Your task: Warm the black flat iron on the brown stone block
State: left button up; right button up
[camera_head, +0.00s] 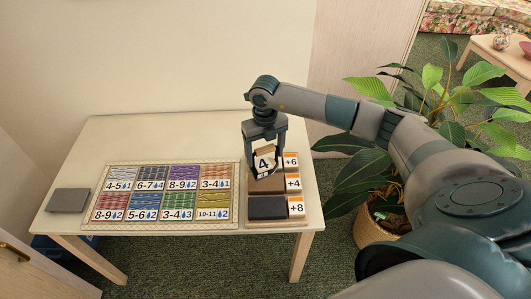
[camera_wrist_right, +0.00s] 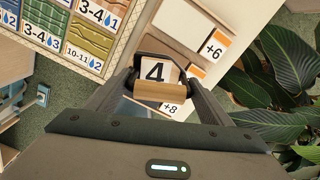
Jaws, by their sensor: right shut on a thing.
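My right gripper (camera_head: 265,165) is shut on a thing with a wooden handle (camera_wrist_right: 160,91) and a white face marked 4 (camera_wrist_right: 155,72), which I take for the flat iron. Its white face also shows between the fingers in the head view (camera_head: 263,163); its underside is hidden. The brown stone block (camera_head: 268,185), beside the +4 label, lies below and slightly in front of the gripper, partly covered by it. I cannot tell whether the iron touches a block. The left gripper is out of view.
A dark block (camera_head: 266,208) by the +8 label is in front of the brown one. A board of numbered tiles (camera_head: 160,222) lies to the left, and a grey slab (camera_head: 68,200) at the table's left end. A leafy plant (camera_head: 345,180) stands close to the right.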

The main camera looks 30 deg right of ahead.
aim_at(265, 163)
jog(key=shift+d+f+b, duration=0.1)
jog(key=shift+f+b, duration=0.4)
jog(key=shift+f, duration=0.25)
jog(key=shift+f+b, duration=1.2)
jog(key=shift+f, duration=1.1)
jog(key=shift+f+b, duration=0.4)
jog(key=shift+b, duration=0.05)
jog(key=shift+s+f, duration=0.1)
jog(key=shift+s, duration=0.05)
dwell(1.3)
jog(key=shift+r+p, duration=0.55)
jog(key=shift+r, duration=0.35)
jog(key=shift+r+p, duration=1.1)
jog(key=shift+r, duration=1.15)
